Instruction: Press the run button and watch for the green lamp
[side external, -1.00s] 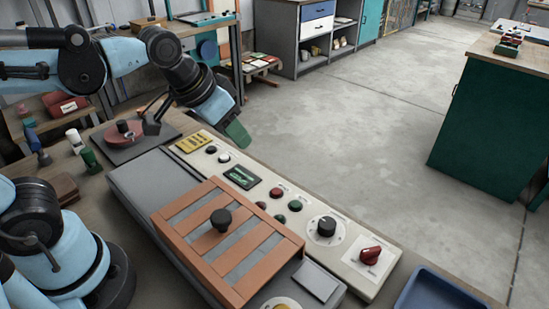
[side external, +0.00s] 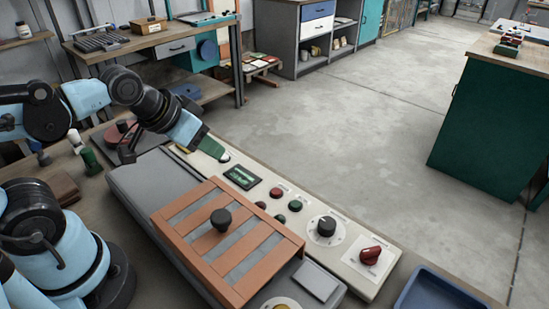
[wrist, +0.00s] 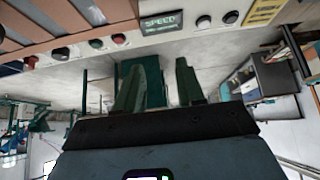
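The pale control panel (side external: 310,240) runs along the right side of the grey machine. It carries a green-lit display (side external: 242,177), a red round fitting (side external: 276,193) and a green one (side external: 295,205), with two darker ones beside them. I cannot tell which are buttons and which are lamps; their lettering is too small. A white round fitting (side external: 225,157) shows beside my gripper (side external: 213,148), which hangs over the panel's far end. In the wrist view my gripper (wrist: 164,62) has its green fingers apart, with nothing between them. The display (wrist: 162,23) there reads SPEED.
A black dial (side external: 326,227) and a red rotary switch (side external: 370,255) sit nearer on the panel. An orange slatted cover (side external: 175,217) with a black knob (side external: 221,220) stands beside it. A blue tray (side external: 437,293) lies at the near right. Open floor lies beyond.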

